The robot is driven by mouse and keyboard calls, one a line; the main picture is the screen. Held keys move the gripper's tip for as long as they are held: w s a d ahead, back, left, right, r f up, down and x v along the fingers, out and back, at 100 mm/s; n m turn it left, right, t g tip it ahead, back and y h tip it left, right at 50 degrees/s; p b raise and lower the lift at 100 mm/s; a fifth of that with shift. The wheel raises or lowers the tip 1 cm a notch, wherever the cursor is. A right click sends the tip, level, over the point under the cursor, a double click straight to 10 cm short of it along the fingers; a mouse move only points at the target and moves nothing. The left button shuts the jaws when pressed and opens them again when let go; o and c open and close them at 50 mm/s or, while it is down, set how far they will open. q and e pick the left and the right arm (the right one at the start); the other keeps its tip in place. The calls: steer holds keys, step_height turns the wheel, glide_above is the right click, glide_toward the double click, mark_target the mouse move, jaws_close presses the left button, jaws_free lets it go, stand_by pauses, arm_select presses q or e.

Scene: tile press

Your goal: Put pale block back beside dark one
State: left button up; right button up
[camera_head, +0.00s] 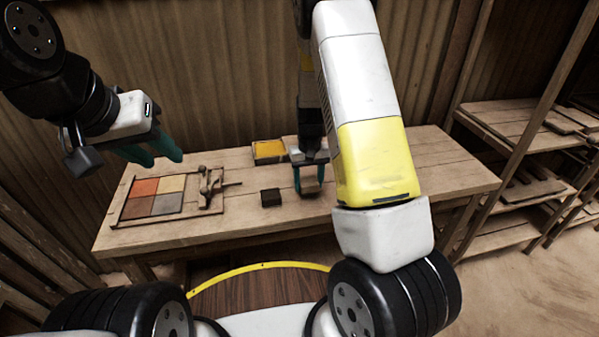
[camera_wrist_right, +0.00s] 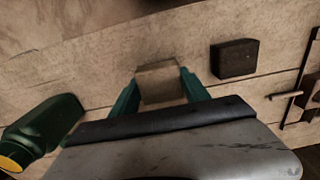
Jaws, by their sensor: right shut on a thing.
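The pale block (camera_head: 311,187) is between the fingers of my right gripper (camera_head: 310,180), which is shut on it. In the right wrist view the pale block (camera_wrist_right: 160,83) sits between the two teal fingertips. It is at or just above the tabletop; I cannot tell if it touches. The dark block (camera_head: 271,197) lies on the table to its left, with a gap between them. In the right wrist view the dark block (camera_wrist_right: 235,59) is to the right of the pale one. My left gripper (camera_head: 163,160) is open and empty, raised above the table's left end.
A framed panel of coloured tiles (camera_head: 118,217) lies on the table (camera_head: 240,225) at left, with a lever mechanism (camera_head: 211,187) beside it. A yellow-topped tray (camera_head: 269,151) is at the back. A green bottle-like thing (camera_wrist_right: 45,125) shows in the wrist view. Shelves stand right.

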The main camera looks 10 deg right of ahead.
mark_target(309, 181)
steer(key=shift+f, duration=1.3)
steer(key=shift+f, duration=0.1)
steer(key=o, duration=1.4)
step_height(309, 181, up, 12)
steer(key=s+a+r+t+y, duration=0.2)
steer(key=s+r+t, duration=0.4)
steer(key=s+r, duration=1.6)
steer(key=shift+s, duration=1.15)
